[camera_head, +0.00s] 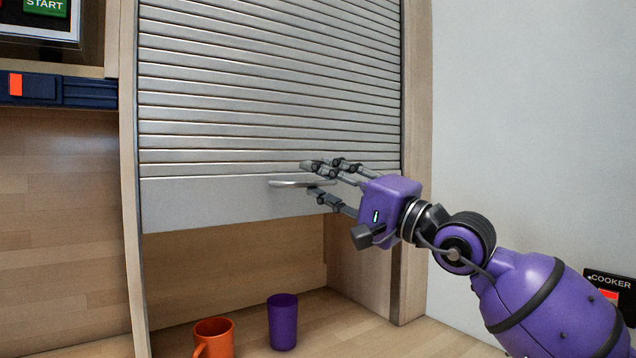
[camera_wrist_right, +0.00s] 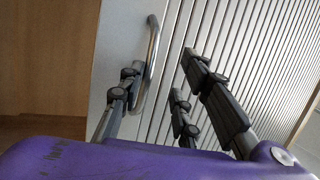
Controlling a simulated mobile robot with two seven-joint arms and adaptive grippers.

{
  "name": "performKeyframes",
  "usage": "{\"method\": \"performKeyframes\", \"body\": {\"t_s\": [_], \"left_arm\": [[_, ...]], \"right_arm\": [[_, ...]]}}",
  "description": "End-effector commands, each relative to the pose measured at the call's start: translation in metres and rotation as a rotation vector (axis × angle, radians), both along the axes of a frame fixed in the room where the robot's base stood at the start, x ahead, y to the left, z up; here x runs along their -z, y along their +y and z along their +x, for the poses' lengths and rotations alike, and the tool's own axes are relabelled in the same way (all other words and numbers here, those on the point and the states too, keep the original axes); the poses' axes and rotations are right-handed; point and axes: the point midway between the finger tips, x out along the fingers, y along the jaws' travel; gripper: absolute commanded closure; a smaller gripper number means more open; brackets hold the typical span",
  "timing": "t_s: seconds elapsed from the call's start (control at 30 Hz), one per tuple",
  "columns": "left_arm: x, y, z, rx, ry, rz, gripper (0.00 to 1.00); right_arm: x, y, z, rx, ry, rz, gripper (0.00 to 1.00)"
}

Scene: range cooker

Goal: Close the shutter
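The slatted metal shutter (camera_head: 265,100) hangs partly down in its wooden cabinet, with an open gap below its flat bottom panel. A curved metal handle (camera_head: 290,184) sits on that panel. My right gripper (camera_head: 318,182) is at the handle's right part, its fingers above and below it and spread apart. In the right wrist view the handle (camera_wrist_right: 152,60) lies between the fingers, close to the left one, and the shutter (camera_wrist_right: 245,55) fills the right side. I cannot tell whether a finger touches the handle. My left gripper is not in view.
An orange mug (camera_head: 214,338) and a purple cup (camera_head: 283,322) stand on the wooden surface near the opening below the shutter. A wooden side post (camera_head: 415,150) borders the shutter on the right. A cooker switch (camera_head: 610,283) is on the right wall.

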Motion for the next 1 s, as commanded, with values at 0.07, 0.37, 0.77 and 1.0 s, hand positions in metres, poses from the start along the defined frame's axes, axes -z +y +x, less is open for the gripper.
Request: {"method": "performKeyframes", "body": {"t_s": [0.07, 0.37, 0.77, 1.0], "left_arm": [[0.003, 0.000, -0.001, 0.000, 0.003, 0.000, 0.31], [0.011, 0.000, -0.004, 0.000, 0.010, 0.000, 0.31], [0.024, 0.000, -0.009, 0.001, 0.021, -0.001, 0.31], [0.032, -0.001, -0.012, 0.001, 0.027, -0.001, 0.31]], "right_arm": [[0.002, -0.006, -0.004, 0.001, -0.002, 0.001, 0.71], [0.009, -0.021, -0.016, 0.002, 0.000, 0.001, 0.71], [0.018, -0.041, -0.033, 0.002, 0.000, -0.001, 0.71], [0.022, -0.052, -0.043, 0.001, 0.001, -0.002, 0.71]]}}
